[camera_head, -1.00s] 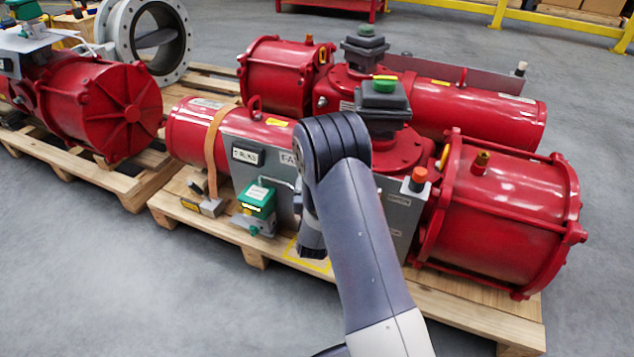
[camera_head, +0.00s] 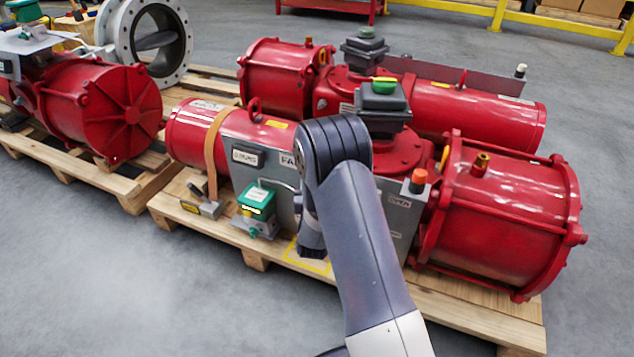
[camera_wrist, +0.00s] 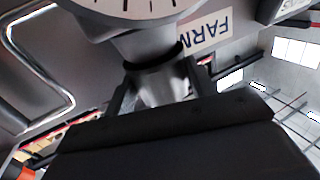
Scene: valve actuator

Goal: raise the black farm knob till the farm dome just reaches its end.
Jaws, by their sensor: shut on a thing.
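In the wrist view my gripper (camera_wrist: 163,88) is shut on a grey, rounded part that I take to be the farm knob (camera_wrist: 155,52). It looks grey to dark here, and the jaws hide much of it. A pale round dial with tick marks (camera_wrist: 140,8) sits just above it in the picture. A FARM label (camera_wrist: 207,32) appears upside down beside it on the grey panel. In the head view my arm covers the knob and the jaws, and only part of the panel's label (camera_head: 287,160) shows. I cannot pick out the farm dome with certainty.
In the head view a green-topped box (camera_head: 257,202) lies left of my arm, and an orange-capped post (camera_head: 418,180) stands right. Red cylinders (camera_head: 505,210) rest on a wooden pallet (camera_head: 470,305).

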